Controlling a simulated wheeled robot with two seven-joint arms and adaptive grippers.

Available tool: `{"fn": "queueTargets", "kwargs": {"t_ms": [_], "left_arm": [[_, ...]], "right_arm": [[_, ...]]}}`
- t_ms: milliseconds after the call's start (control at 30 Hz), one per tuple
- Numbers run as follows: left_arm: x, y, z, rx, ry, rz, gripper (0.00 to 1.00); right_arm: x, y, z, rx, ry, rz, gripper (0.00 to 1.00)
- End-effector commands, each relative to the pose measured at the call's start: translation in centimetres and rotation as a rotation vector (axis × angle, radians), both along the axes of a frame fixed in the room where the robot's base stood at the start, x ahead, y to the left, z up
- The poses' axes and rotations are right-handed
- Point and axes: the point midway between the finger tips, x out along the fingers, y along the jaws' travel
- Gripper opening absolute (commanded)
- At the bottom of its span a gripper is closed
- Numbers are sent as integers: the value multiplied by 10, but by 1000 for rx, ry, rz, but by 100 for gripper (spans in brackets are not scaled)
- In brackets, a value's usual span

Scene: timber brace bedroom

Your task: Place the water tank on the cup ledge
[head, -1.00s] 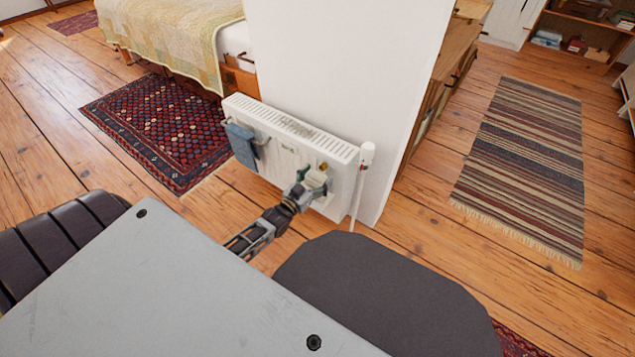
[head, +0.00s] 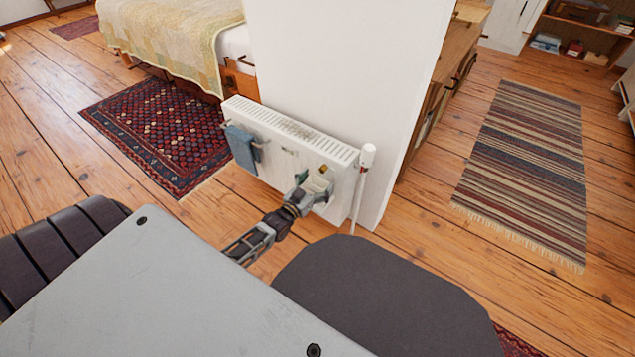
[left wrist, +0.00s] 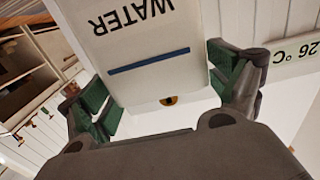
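The white water tank (left wrist: 150,55) has the word WATER and a blue stripe on its face; the lettering is upside down in the left wrist view. My left gripper (left wrist: 160,95) has its green-padded fingers on either side of the tank, close to its edges. I cannot tell whether the pads press on it. In the head view my left gripper (head: 315,192) is at the right part of the radiator front. The cup ledge cannot be made out. My right gripper is not in view.
The white radiator (head: 290,140) stands against a white wall end, with a blue towel (head: 241,147) on its left and a white pipe (head: 361,185) at its right. A "26 °C" display (left wrist: 300,50) shows beside the tank. Rugs lie left (head: 160,130) and right (head: 525,160).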

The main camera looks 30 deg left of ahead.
Motion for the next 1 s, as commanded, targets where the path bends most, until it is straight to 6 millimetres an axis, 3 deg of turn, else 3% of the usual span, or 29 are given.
{"fn": "queueTargets", "kwargs": {"t_ms": [567,1000], "left_arm": [[-4,0,2,0,1,0,97],[-43,3,3,-1,3,0,97]], "right_arm": [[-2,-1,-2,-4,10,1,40],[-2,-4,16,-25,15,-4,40]]}}
